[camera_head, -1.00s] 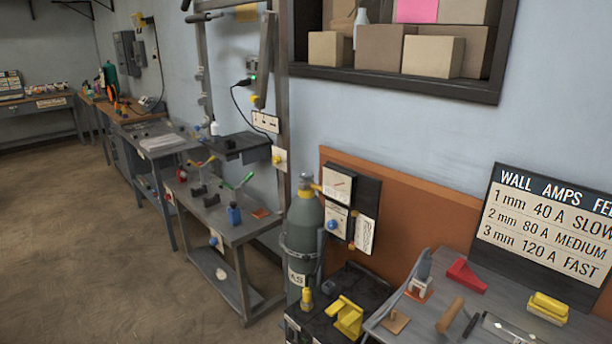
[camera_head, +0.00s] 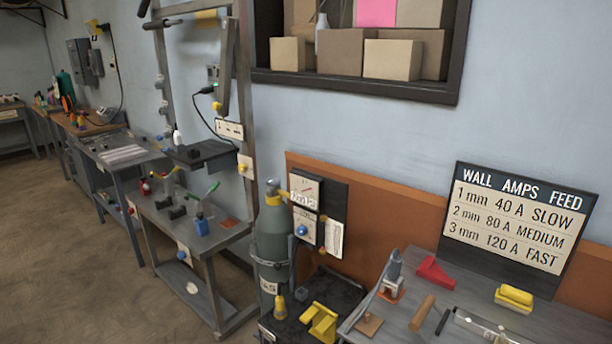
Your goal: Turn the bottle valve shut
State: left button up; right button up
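A grey-green gas bottle (camera_head: 273,243) stands upright in the lower middle, held by a metal ring and bearing a white label. The bottle valve (camera_head: 271,188) is the grey top piece, with a yellow fitting at its side. Its turning position is too small to tell. A gauge panel (camera_head: 305,190) with a white dial and a blue knob (camera_head: 301,230) is on the wall board just right of the bottle. Neither of my grippers shows in this view.
A black-topped cart (camera_head: 345,296) with a yellow clamp-like tool (camera_head: 320,322) stands right of the bottle. A grey bench (camera_head: 580,325) with tools fills the lower right. Another metal bench (camera_head: 216,238) stands to the left. Open floor (camera_head: 60,260) lies at far left.

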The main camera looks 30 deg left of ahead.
aim_at(273, 182)
jog(key=i+j+z, duration=0.15)
jog(key=j+z, duration=0.25)
jog(key=j, duration=0.5)
jog(key=j+z, duration=0.4)
jog(key=j, duration=0.55)
